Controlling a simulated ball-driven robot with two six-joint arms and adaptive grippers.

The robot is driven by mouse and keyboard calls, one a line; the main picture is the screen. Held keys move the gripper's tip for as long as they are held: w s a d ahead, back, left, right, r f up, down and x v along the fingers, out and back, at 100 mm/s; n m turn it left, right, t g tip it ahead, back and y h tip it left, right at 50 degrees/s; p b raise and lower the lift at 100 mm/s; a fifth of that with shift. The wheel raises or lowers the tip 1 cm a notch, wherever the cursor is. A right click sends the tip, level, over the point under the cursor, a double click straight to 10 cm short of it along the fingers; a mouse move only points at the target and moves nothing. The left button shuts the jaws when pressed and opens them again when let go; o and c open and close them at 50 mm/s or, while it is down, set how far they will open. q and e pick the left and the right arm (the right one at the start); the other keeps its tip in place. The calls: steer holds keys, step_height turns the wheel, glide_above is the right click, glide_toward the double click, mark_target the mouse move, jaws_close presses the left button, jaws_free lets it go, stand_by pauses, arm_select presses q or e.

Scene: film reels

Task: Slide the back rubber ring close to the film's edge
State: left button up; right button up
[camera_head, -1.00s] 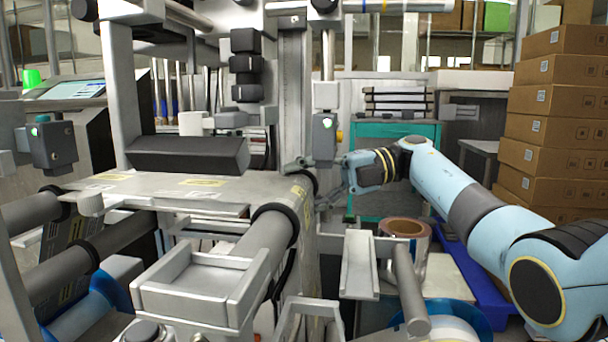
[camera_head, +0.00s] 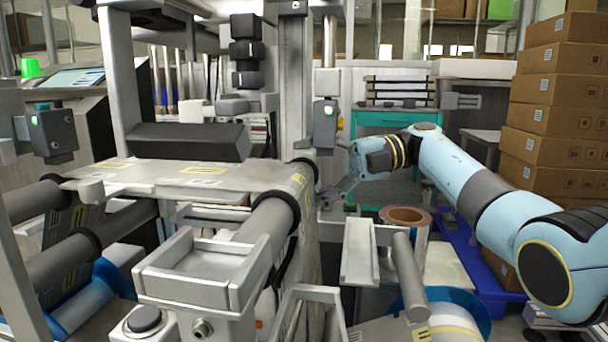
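The back rubber ring (camera_head: 306,167) is a black band around the far end of the roller, just behind the back edge of the grey film (camera_head: 205,176). It appears close to that edge; I cannot tell whether it touches. The front rubber ring (camera_head: 283,199) is a thick black band around the near part of the roller (camera_head: 265,222), at the film's front side. My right gripper (camera_head: 331,194) is just right of the back ring, apart from it, with its grey fingers low beside the machine. The fingers are small and partly blend with the background. My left gripper is out of view.
A grey tray (camera_head: 200,290) stands in front of the roller. A brown-cored reel (camera_head: 405,216) and a grey bar (camera_head: 409,275) are at the lower right. A grey post (camera_head: 291,90) rises behind the back ring. Stacked cardboard boxes (camera_head: 558,120) stand at the right.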

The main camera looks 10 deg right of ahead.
steer(key=d+r, duration=0.1)
steer(key=d, duration=0.9)
steer(key=shift+d+r, duration=0.15)
steer(key=shift+r, duration=0.25)
